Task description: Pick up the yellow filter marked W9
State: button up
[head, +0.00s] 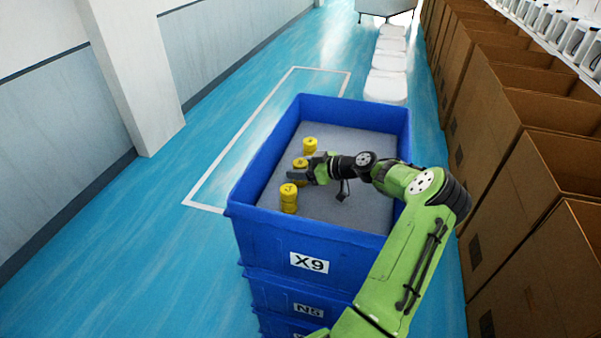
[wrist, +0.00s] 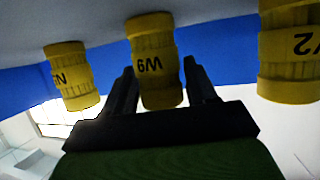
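The yellow filter marked W9 (wrist: 155,60) is in the middle of the wrist view, its label readable. In the head view it is the middle (head: 300,163) of three yellow filters in the top blue crate (head: 262,225). My gripper (head: 310,168) is level with it inside the crate, reaching in from the right. In the wrist view my gripper (wrist: 160,72) has one dark finger on each side of W9. The fingers look open, with a narrow gap on the right; contact on the left is unclear. W9 stands in line with its neighbours.
Other yellow filters stand on both sides of W9: one at the left (wrist: 70,78) and one at the right (wrist: 288,50) of the wrist view. The crate, labelled X9, tops a blue stack. Cardboard boxes (head: 555,175) line the right side. The blue floor (head: 130,240) is clear at left.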

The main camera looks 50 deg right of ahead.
jog(key=c, duration=0.7)
jog(key=shift+o, duration=0.2)
jog(key=shift+r, duration=0.15)
